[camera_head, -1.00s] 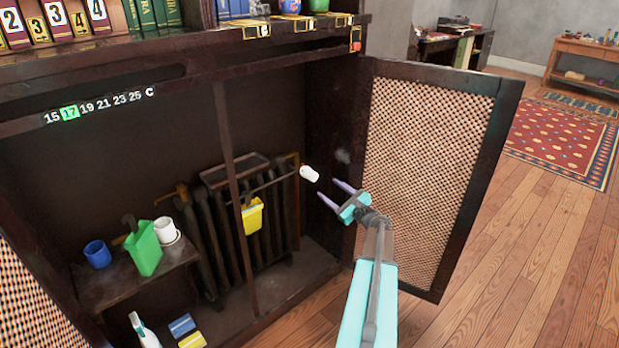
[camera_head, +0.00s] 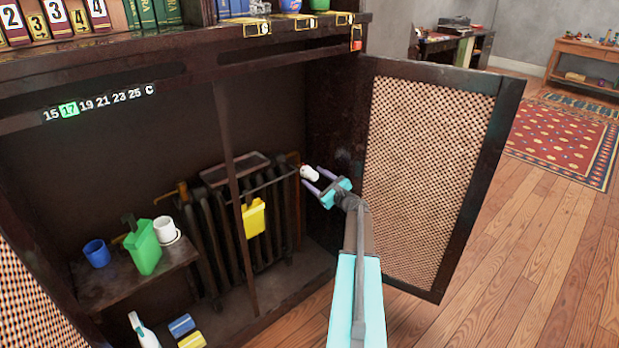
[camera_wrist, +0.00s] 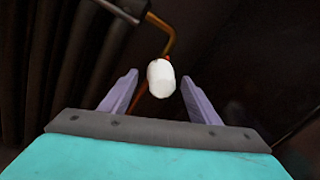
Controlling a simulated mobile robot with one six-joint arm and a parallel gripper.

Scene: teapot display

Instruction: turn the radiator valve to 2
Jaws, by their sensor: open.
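The white radiator valve knob (camera_head: 310,173) sits at the right end of the dark ribbed radiator (camera_head: 245,215) inside the open cabinet. In the wrist view the knob (camera_wrist: 161,78) shows ahead of my jaws, with a copper-coloured pipe behind it. My gripper (camera_head: 314,181) is open, its two purple fingers beside or just short of the knob. In the wrist view my gripper (camera_wrist: 160,90) has one finger on each side of the knob, with gaps on both sides. I cannot read any numbers on the knob.
The open lattice door (camera_head: 430,170) stands right of my arm. A thin upright post (camera_head: 232,180) crosses the cabinet opening. A yellow container (camera_head: 254,217) hangs on the radiator. A temperature strip (camera_head: 100,104) has 17 lit green. A shelf (camera_head: 130,283) holds cups and a green container.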

